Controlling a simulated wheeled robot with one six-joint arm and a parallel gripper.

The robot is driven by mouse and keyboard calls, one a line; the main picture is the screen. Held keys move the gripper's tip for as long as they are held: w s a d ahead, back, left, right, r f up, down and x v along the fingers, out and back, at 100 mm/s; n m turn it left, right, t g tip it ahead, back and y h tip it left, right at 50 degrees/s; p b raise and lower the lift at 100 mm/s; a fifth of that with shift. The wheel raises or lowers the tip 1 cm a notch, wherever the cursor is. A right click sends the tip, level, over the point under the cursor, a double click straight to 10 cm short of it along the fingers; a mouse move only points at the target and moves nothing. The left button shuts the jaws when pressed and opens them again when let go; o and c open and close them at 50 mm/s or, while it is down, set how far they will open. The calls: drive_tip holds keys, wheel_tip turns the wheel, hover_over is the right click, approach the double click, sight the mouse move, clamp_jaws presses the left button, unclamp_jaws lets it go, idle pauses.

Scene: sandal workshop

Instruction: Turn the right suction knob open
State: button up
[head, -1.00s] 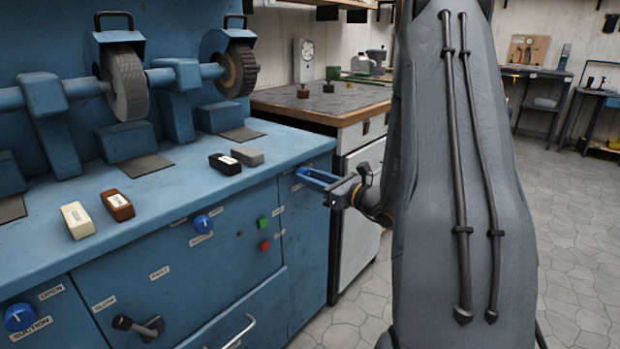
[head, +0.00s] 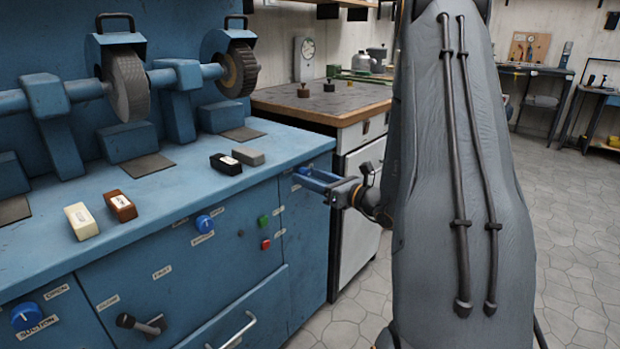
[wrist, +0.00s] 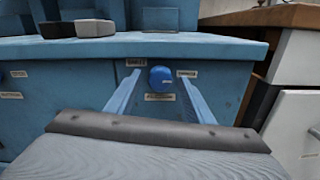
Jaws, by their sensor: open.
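The right suction knob (wrist: 162,79) is a round blue knob on the blue cabinet front, just below the bench top. Small white labels sit above, below and to its right in the wrist view; their print is too blurred to read. My gripper (head: 306,180) is open, with its two blue fingers pointing at the cabinet's right end. In the wrist view the knob appears between the fingers, beyond their tips, with no visible contact. In the head view my gripper hides this knob.
Two more blue knobs, a middle one (head: 204,224) and a left one (head: 25,316), sit on the cabinet front. Green (head: 262,221) and red (head: 265,244) buttons are nearby. Several blocks lie on the bench top (head: 180,190). A wooden-topped cabinet (head: 335,105) stands beyond; floor is open at right.

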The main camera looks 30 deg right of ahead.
drive_tip(key=v, duration=0.7)
drive_tip(key=shift+s, duration=0.3)
